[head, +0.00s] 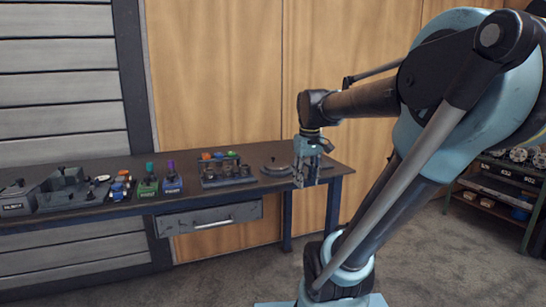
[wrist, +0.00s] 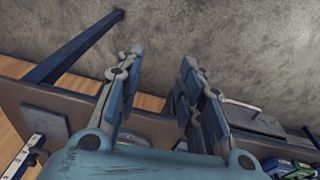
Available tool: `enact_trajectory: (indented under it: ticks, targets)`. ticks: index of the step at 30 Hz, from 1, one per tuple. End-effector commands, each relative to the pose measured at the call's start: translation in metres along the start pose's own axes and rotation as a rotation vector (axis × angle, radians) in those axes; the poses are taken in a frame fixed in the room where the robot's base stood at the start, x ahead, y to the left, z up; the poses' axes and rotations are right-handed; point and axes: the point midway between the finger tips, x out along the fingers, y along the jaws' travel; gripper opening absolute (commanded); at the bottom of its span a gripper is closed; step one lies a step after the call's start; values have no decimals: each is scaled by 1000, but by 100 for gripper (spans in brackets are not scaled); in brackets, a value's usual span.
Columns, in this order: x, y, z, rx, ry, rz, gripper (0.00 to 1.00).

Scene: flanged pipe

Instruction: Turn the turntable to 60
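A low, round grey disc (head: 277,169), which looks like the turntable, sits near the right end of the workbench. No angle marking on it can be read. My gripper (head: 311,170) is just right of the disc in the head view, near the bench's front edge. In the wrist view my gripper (wrist: 161,60) is open, its two fingers apart with nothing between them. Part of a round grey rim (wrist: 130,138) shows low behind the fingers, mostly hidden by my gripper; I cannot tell if it is the same disc.
The dark workbench (head: 120,207) carries a rack with coloured tops (head: 226,170), a green block (head: 147,187), a blue block (head: 172,183) and grey fixtures (head: 62,190) leftward. A drawer (head: 208,217) hangs below. A shelf (head: 500,185) stands at right. Floor in front is clear.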

Motion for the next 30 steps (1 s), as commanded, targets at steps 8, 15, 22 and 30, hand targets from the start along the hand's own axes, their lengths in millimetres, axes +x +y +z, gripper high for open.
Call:
enact_trajectory:
  ticks: [8, 15, 22, 30]
  targets:
    - [-50, 16, -83, -166, -27, -15, 34]
    - [-82, 27, -155, -311, -49, -30, 34]
    - [-102, 35, -224, -449, -68, -46, 34]
    - [-114, 41, -302, -610, -90, -68, 34]
